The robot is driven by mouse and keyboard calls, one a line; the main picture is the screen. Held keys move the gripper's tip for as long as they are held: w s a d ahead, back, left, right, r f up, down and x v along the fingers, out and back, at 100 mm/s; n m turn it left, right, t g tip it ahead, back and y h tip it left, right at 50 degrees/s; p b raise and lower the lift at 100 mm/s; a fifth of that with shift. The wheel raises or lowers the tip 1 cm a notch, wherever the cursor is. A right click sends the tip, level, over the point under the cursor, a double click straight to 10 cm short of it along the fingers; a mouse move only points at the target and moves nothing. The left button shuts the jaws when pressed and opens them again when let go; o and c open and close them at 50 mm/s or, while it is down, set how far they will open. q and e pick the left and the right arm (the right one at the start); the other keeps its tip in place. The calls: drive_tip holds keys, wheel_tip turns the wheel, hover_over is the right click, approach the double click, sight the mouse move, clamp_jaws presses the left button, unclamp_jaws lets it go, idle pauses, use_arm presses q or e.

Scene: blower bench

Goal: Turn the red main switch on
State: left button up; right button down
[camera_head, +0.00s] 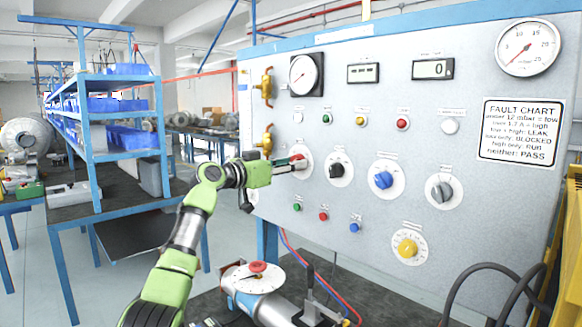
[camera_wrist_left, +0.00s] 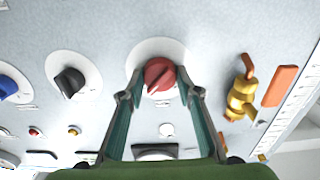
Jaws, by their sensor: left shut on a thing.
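The red main switch is a round red knob on a white dial plate, at the left of the grey panel (camera_head: 455,110). In the head view the knob (camera_head: 298,157) is partly hidden by my left gripper (camera_head: 290,165), which reaches it from the left. In the left wrist view the red knob (camera_wrist_left: 159,74) sits between the two fingertips of my left gripper (camera_wrist_left: 159,92), which is shut on it. A pale pointer mark on the knob points down and slightly left in that view. The dial lettering is too small to read. My right gripper does not show.
A black knob (camera_head: 336,170), a blue knob (camera_head: 383,180) and a grey knob (camera_head: 441,192) sit to the right on the panel. Brass valves (camera_head: 265,87) stick out at its left edge. Dark cables (camera_head: 490,275) hang at lower right.

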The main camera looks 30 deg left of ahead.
use_arm(q)
drive_tip(key=shift+f, duration=0.1)
idle(0.4)
drive_tip(key=o, duration=1.1)
drive_tip(key=v, duration=1.2)
